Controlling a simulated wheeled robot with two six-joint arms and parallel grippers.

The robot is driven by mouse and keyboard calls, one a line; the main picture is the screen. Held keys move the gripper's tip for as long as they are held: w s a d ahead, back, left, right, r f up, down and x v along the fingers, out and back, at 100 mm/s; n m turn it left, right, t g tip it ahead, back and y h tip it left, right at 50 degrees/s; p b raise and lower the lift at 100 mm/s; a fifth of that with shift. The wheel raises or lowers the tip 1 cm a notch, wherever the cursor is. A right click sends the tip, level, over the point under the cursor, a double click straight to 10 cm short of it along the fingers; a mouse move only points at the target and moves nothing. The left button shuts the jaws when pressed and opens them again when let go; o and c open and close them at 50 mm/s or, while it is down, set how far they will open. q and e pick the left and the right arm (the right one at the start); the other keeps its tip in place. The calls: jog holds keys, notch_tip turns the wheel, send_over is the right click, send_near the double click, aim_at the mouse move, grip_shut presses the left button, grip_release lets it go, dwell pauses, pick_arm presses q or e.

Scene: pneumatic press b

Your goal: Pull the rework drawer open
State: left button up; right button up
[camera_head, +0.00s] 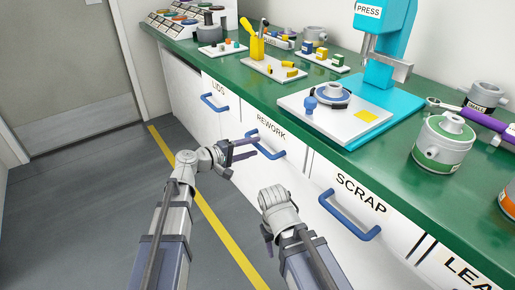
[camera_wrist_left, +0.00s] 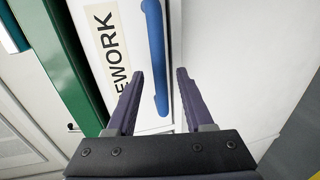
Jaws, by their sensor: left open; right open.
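The white rework drawer (camera_head: 254,127), labelled REWORK, is closed, its front in line with its neighbours. Its blue bar handle (camera_head: 266,149) runs along the front; in the left wrist view the handle (camera_wrist_left: 156,50) shows below the label, upright in the picture. My left gripper (camera_head: 256,148) is open at this handle. In the left wrist view its two purple fingers (camera_wrist_left: 159,76) lie one on each side of the handle's near end, with gaps on both sides. My right arm's wrist is in the lower middle of the head view; its fingers are hidden.
The LIDS drawer (camera_head: 214,105) is left of it and the SCRAP drawer (camera_head: 351,214) right, both with blue handles. The green bench (camera_head: 225,66) above carries a blue press (camera_head: 384,45), trays and parts. The grey floor (camera_head: 80,200) in front is clear.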

pick_arm(q)
jog(key=shift+x, duration=1.3)
grip_shut()
dwell(0.5)
